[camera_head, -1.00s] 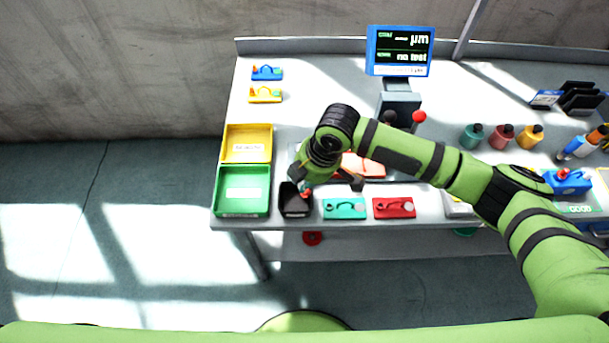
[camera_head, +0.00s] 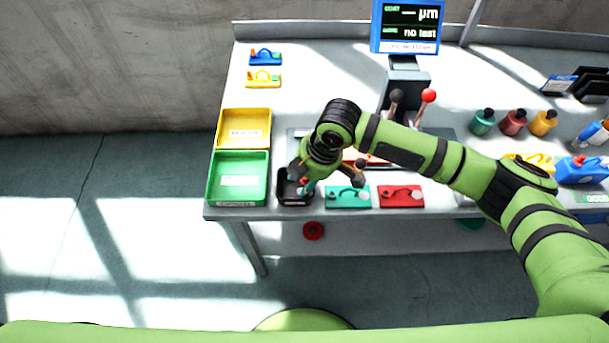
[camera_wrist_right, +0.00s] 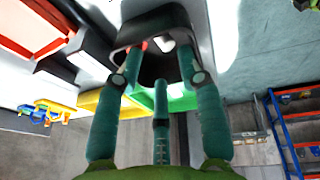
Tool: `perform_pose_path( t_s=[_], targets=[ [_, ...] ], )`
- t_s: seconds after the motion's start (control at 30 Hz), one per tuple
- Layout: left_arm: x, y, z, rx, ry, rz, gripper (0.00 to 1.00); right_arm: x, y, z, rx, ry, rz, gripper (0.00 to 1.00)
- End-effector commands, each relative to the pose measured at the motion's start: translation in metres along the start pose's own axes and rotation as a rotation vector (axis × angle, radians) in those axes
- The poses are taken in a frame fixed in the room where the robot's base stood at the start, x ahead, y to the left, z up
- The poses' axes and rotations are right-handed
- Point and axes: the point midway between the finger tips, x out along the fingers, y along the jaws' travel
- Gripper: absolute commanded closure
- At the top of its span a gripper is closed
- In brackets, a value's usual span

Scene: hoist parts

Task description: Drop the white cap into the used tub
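The black tub (camera_head: 295,200) stands at the table's front edge, right of the green tray. I take it to be the used tub; I can read no such label. My right gripper (camera_head: 318,185) is over it and hides part of it. In the right wrist view its teal fingers (camera_wrist_right: 160,66) are spread apart at the mouth of the tub (camera_wrist_right: 138,32). A small white piece (camera_wrist_right: 165,43), probably the white cap, shows inside the tub beyond the fingertips, beside something red (camera_wrist_right: 145,46). No finger visibly grips it. My left gripper is out of view.
A green tray (camera_head: 238,200) and yellow tray (camera_head: 244,115) stand left of the tub. A teal plate (camera_head: 348,204) and red plate (camera_head: 401,203) lie to its right. A display (camera_head: 408,28) and levers (camera_head: 428,96) stand behind. The table's front edge is close.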

Motion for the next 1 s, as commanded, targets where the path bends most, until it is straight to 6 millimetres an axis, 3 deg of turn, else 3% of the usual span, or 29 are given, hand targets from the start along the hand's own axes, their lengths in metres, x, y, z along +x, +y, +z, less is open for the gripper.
perform_pose_path(
  t_s=[0.37, 0.8, 1.0],
  targets=[
    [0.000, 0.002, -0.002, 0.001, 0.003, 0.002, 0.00, -0.007, 0.001, 0.002, 0.002, -0.005, 0.002, 0.58],
    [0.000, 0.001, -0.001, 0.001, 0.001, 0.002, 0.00, -0.092, 0.001, 0.000, -0.001, -0.001, 0.005, 0.58],
    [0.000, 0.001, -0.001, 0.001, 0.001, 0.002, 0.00, -0.116, 0.001, 0.000, 0.000, -0.002, 0.003, 0.58]
  ],
)
